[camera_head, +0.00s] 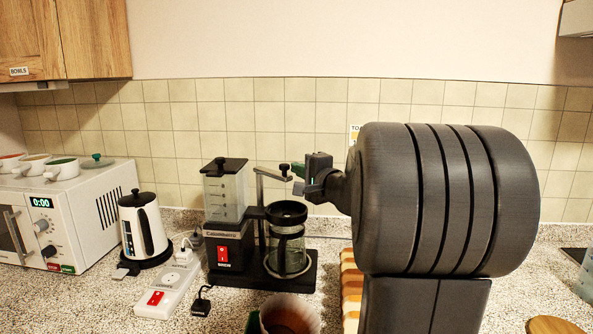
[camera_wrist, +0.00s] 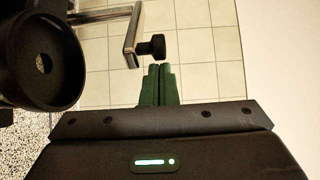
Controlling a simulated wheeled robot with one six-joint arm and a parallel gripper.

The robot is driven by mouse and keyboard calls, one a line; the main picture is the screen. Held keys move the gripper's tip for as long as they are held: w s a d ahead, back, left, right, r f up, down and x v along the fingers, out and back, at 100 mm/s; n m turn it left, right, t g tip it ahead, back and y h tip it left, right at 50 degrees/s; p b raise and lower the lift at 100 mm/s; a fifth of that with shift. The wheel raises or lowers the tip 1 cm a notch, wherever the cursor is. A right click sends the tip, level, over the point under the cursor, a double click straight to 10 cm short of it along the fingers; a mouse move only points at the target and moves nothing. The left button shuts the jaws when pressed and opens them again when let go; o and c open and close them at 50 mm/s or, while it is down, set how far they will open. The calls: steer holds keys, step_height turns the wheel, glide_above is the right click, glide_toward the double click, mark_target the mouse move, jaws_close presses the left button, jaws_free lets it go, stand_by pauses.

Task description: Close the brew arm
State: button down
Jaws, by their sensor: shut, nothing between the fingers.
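The coffee maker (camera_head: 231,240) stands on the counter with a clear water tank, a black filter basket (camera_head: 286,213) and a glass carafe (camera_head: 287,252) below it. Its metal brew arm (camera_head: 270,173) reaches right from a post, with a black knob (camera_head: 284,169) at its end. In the wrist view the brew arm (camera_wrist: 132,36) and knob (camera_wrist: 151,46) appear right of the basket (camera_wrist: 48,62), not over its opening. My gripper (camera_head: 298,170) is shut and empty, its green fingertips (camera_wrist: 160,70) close to the knob; contact cannot be told.
A kettle (camera_head: 143,228), a power strip (camera_head: 168,287) and a microwave (camera_head: 68,215) with cups on top stand to the left. A mug (camera_head: 288,316) is at the front edge of the view. My large grey arm hides much of the right side.

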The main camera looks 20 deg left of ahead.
steer(key=b+v, duration=0.2)
steer(key=v, duration=1)
steer(key=shift+d, duration=0.2)
steer(key=shift+a, duration=0.1)
steer(key=p+x, duration=0.3)
steer(key=x, duration=1.1)
